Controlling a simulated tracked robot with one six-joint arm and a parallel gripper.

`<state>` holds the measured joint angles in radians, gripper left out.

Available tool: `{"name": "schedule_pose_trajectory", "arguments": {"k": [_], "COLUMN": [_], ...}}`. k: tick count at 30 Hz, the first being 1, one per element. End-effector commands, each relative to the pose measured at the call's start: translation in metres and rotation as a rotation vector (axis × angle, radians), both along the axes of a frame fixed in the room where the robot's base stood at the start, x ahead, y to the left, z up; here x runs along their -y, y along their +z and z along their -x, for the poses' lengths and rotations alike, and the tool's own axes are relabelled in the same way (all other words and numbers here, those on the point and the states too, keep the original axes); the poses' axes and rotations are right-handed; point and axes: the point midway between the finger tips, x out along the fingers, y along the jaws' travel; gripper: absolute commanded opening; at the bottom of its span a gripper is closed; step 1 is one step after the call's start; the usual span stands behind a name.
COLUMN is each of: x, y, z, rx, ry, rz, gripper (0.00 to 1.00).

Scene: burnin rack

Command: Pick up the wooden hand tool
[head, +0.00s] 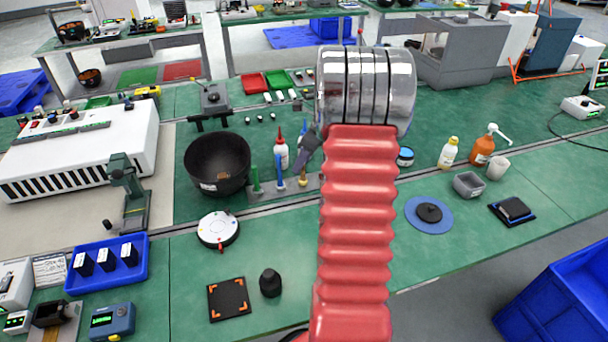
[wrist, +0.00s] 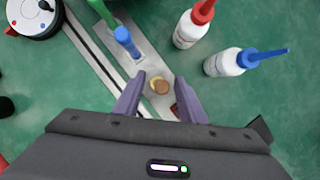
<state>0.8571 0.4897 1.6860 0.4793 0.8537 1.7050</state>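The wooden hand tool (wrist: 160,86) shows end-on in the wrist view as a small round tan and brown top over a grey metal holder strip (wrist: 150,62). My gripper (wrist: 160,79) is open, with one purple-grey finger on each side of the tool and a gap on both sides. In the head view my gripper (head: 308,152) is partly hidden behind my red arm, just above the tool (head: 303,180). How far the fingertips reach down beside the tool is hard to tell. The tool's lower part is hidden.
A blue-handled tool (wrist: 125,40) and a green-handled tool (wrist: 102,10) stand in the same strip, close by. A red-capped bottle (wrist: 190,27) and a blue-tipped bottle (wrist: 228,62) stand to the right. A black bowl (head: 217,163) stands left of the strip.

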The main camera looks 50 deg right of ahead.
Motion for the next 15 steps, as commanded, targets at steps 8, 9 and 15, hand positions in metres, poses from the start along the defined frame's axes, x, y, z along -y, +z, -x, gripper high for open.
{"name": "schedule_pose_trajectory", "arguments": {"k": [8, 9, 15], "x": [0.0003, 0.0003, 0.0003], "y": [0.0003, 0.0003, 0.0004], "z": [0.0002, 0.0002, 0.0002], "rx": [0.000, 0.000, 0.000], "ry": [0.000, 0.000, 0.000], "rz": [0.000, 0.000, 0.000], "gripper": [0.37, 0.37, 0.23]}}
